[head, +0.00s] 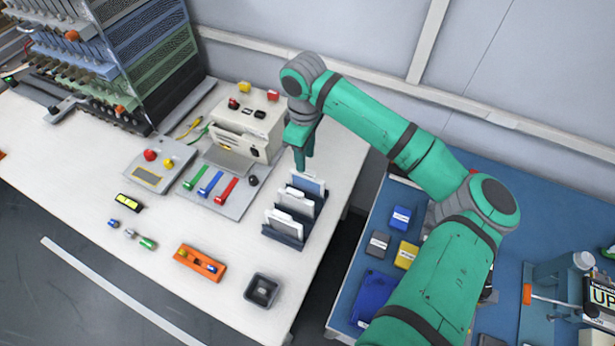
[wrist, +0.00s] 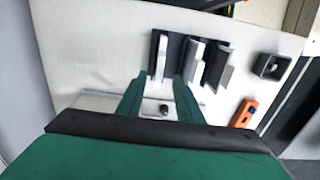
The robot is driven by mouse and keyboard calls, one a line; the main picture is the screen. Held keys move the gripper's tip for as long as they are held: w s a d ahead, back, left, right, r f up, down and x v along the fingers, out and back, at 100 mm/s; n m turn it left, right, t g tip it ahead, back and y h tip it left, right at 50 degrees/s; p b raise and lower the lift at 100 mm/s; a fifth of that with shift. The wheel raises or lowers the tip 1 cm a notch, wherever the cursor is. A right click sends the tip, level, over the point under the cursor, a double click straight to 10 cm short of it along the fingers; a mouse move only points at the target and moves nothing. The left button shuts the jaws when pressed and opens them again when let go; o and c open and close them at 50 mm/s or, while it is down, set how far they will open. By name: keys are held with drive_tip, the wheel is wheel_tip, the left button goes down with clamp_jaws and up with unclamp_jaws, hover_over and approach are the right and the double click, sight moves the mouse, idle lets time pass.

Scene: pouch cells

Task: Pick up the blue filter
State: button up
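No part is plainly marked as a filter, so I cannot tell which is the blue filter. Blue candidates in the head view are a blue-faced flat panel (head: 309,184) in the rear rack slot, a small blue cylinder (head: 113,223) at the left front, and a blue box (head: 401,217) on the blue table. My gripper (head: 302,167) hangs just behind the rack (head: 284,241). In the wrist view my gripper (wrist: 158,88) has its two green fingers apart, with nothing between them. The rack (wrist: 176,50) lies just beyond the fingertips.
A beige machine (head: 246,124) stands behind a plate with green, blue and red levers (head: 211,183). An orange holder (head: 199,263) and a black square cup (head: 262,290) stand at the front. A gap separates the white bench from the blue table (head: 528,210).

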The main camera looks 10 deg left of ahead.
sight(307, 170)
drive_tip(key=f, duration=0.3)
drive_tip(key=shift+s+d+f, duration=0.15)
drive_tip(key=shift+s+f, duration=0.1)
drive_tip(key=shift+f, duration=0.05)
drive_tip(key=shift+w+d+f, duration=0.1)
drive_tip(key=shift+w+f, duration=0.05)
drive_tip(key=shift+f, duration=1.15)
drive_tip(key=shift+w+d+f, duration=0.1)
drive_tip(key=shift+f, duration=1.2)
drive_tip(key=shift+a, duration=0.1)
clamp_jaws()
